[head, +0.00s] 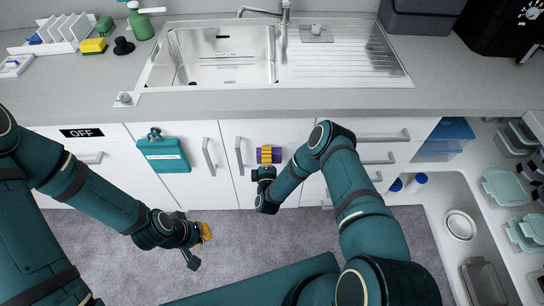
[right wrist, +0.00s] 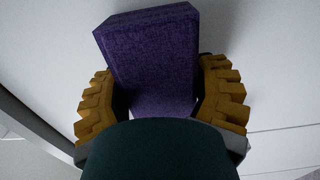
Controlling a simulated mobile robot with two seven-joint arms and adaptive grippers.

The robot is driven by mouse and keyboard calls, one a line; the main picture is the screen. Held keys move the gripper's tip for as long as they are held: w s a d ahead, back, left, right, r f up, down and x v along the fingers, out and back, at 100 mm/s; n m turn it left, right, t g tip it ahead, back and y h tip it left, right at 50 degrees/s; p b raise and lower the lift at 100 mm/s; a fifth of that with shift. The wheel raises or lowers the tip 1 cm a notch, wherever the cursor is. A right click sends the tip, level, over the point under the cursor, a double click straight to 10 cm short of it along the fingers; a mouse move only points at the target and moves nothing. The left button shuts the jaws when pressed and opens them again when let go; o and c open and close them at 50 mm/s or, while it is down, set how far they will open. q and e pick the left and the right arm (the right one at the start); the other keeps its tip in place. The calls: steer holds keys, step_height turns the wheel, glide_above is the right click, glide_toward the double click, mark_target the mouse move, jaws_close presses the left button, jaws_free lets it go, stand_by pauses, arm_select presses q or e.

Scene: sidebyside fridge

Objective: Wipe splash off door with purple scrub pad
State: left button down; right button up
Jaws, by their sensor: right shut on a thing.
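The purple scrub pad (right wrist: 155,60) is between the two orange ridged fingers of my right gripper (right wrist: 160,98) in the right wrist view. In the head view only the pad's ends (head: 279,155) show past the right gripper (head: 266,158). The gripper is shut on the pad. It is in front of a white cabinet door (head: 262,190) below the sink, to the right of that door's upright handle. I cannot tell whether the pad touches the door. No splash can be made out; the arm and pad cover part of the door. My left gripper (head: 199,246) is open and empty above the floor.
Upright handles (head: 209,156) stick out from the doors. The steel sink (head: 222,55) is above. Open shelving with containers (head: 505,187) stands at the right. Grey floor (head: 120,255) below is clear.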

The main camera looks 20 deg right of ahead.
steer(key=shift+w+a+r, duration=0.2)
steer(key=shift+r, duration=0.05)
steer(key=shift+s+a+f+p, duration=0.1)
steer(key=shift+s+a+p, duration=0.15)
steer(key=shift+s+p, duration=0.35)
steer(key=shift+p+v, duration=0.8)
steer(key=shift+v, duration=1.55)
steer(key=shift+d+f, duration=0.15)
steer(key=shift+s, duration=0.1)
steer(key=p+v, duration=0.1)
steer(key=v, duration=0.2)
